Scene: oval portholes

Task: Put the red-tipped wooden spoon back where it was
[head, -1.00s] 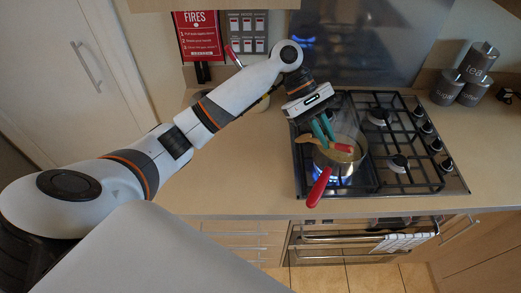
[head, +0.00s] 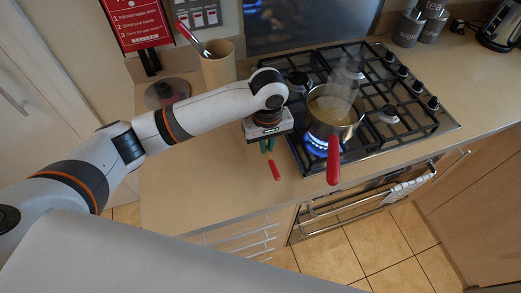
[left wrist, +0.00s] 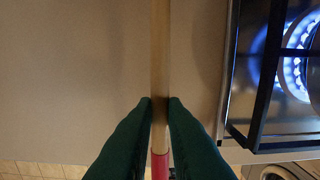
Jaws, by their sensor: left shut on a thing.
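My left gripper (head: 267,146) is shut on the red-tipped wooden spoon (head: 276,170), above the counter just left of the stove. In the head view only the spoon's red end shows clearly, below the teal fingers; most of the rest is hidden by the gripper. In the left wrist view the pale wooden handle (left wrist: 160,50) runs upright between the dark green fingers (left wrist: 160,105), with its red part below them. A beige utensil holder (head: 218,66) stands at the back of the counter, left of the stove, with a red-handled utensil (head: 190,37) leaning in it. My right gripper is out of view.
A steaming pot (head: 335,112) sits over a lit burner on the stove (head: 420,127), its red handle (head: 333,160) pointing toward the front. A round glass lid (head: 157,97) lies left of the holder. The counter (head: 200,180) in front of the holder is clear.

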